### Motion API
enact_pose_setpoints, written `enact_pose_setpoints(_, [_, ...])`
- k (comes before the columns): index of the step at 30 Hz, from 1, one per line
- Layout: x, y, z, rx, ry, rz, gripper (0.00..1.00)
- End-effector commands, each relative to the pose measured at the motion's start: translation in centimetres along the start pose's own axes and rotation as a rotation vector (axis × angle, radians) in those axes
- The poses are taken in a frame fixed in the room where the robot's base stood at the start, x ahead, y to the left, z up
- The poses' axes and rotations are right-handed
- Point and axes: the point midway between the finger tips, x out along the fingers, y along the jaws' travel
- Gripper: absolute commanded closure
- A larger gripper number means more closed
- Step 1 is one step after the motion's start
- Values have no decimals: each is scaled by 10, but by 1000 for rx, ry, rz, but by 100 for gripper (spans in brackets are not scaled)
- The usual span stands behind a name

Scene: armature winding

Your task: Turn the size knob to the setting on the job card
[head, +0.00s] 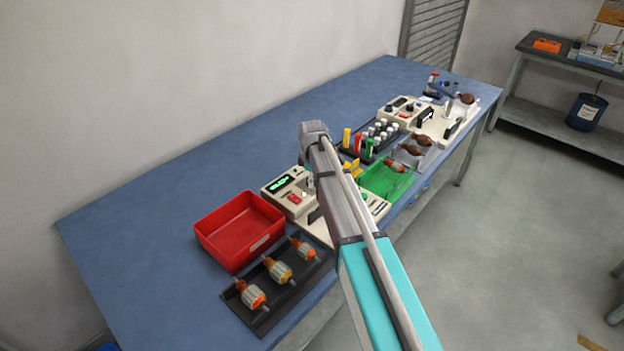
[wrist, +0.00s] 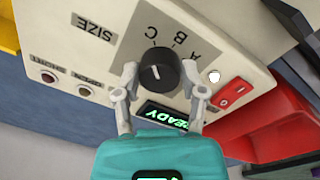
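The black size knob (wrist: 158,70) sits on a cream tester panel (wrist: 112,22) marked SIZE, with letters including A, B and C beside the knob, upside down in the wrist view. A small white mark shows on the knob; which letter it points to is unclear. My gripper (wrist: 164,82) is open, one finger on each side of the knob, with visible gaps. In the head view the tester (head: 272,191) stands on the blue bench, and my arm hides the knob and most of the gripper. I cannot make out a job card.
The tester has a lit READY display (wrist: 165,117), a red switch (wrist: 232,93) and lamps marked SHORT and OPEN. A red bin (head: 238,228) and a black tray with three armatures (head: 281,272) stand left of it. A green tray (head: 385,184) lies to the right.

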Motion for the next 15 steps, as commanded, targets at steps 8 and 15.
enact_pose_setpoints(8, [0,0,0,0,0,0,96])
enact_pose_setpoints(15, [0,0,0,27,-2,0,96])
